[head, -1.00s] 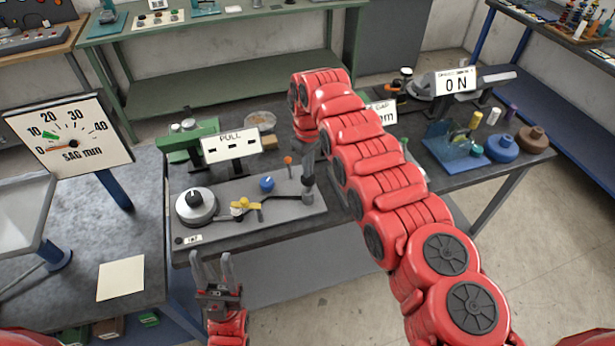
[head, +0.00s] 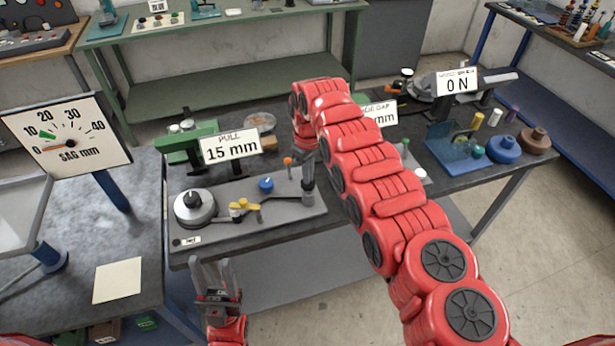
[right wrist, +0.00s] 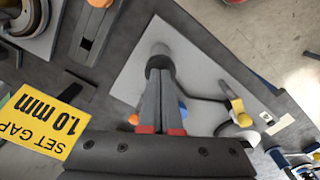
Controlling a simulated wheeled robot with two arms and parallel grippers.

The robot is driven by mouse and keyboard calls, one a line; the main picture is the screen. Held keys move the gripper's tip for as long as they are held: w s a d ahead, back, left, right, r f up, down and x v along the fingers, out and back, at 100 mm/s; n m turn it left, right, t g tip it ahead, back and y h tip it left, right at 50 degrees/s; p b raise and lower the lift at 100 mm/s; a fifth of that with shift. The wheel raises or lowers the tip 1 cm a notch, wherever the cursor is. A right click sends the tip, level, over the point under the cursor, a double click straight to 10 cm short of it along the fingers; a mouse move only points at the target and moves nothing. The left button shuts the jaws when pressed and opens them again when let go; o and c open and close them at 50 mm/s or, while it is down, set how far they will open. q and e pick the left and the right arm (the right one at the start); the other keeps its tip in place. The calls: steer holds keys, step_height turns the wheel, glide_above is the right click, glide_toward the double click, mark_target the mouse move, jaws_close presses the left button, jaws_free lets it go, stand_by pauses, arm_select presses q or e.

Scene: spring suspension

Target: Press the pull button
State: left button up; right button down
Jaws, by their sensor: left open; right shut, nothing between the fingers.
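A PULL sign (head: 230,146) stands behind the grey plate (head: 220,218) and reads 15 mm. The plate carries a round silver dial (head: 195,206), yellow parts (head: 244,207), a blue knob (head: 266,185) and an upright post. A small dark button (head: 176,242) sits at its front left corner beside a label too small to read; I cannot tell whether it is the pull button. My right gripper (right wrist: 160,72) is shut and empty, its tips at the post's dark collar in the right wrist view; contact is unclear. My left gripper (head: 214,266) is open and empty before the bench.
A SAG mm gauge (head: 68,135) stands at left, its needle near 0. A 0 N display (head: 457,81) is at the back right. Blue and brown weights (head: 503,150) sit on the bench's right. My right arm partly hides a gap sign (head: 383,115). A yellow SET GAP sign (right wrist: 42,120) shows in the wrist view.

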step_height(320, 180, up, 11)
steer(key=p, duration=0.3)
stand_by(0.5)
steer(key=shift+f, duration=0.1)
